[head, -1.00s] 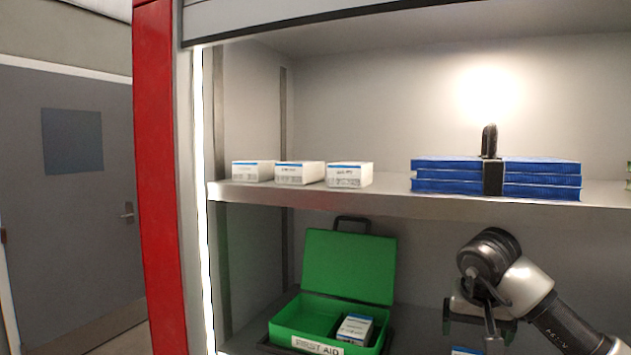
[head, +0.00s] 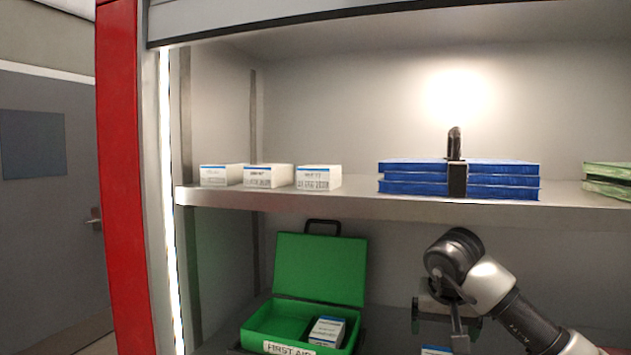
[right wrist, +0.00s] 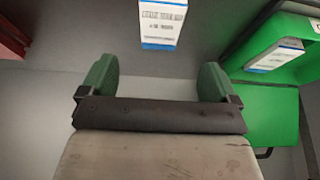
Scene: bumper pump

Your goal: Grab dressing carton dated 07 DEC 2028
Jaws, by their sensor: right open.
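Three white cartons with blue edges stand on the upper shelf: a left one (head: 221,176), a middle one (head: 267,178) and a right one (head: 318,179). The right one's print seems to end in "2028"; the day is unclear. Another carton (head: 327,331) lies in the green first aid case and shows in the right wrist view (right wrist: 274,56). A further carton (head: 436,350) shows at the bottom edge below my right gripper (head: 447,312). In the right wrist view my right gripper (right wrist: 157,76) is open and empty, with a carton (right wrist: 162,24) beyond its fingers. My left gripper is out of view.
The open green first aid case (head: 320,268) stands on the lower shelf, left of my right gripper. A green stack (head: 607,180) is at the far right.

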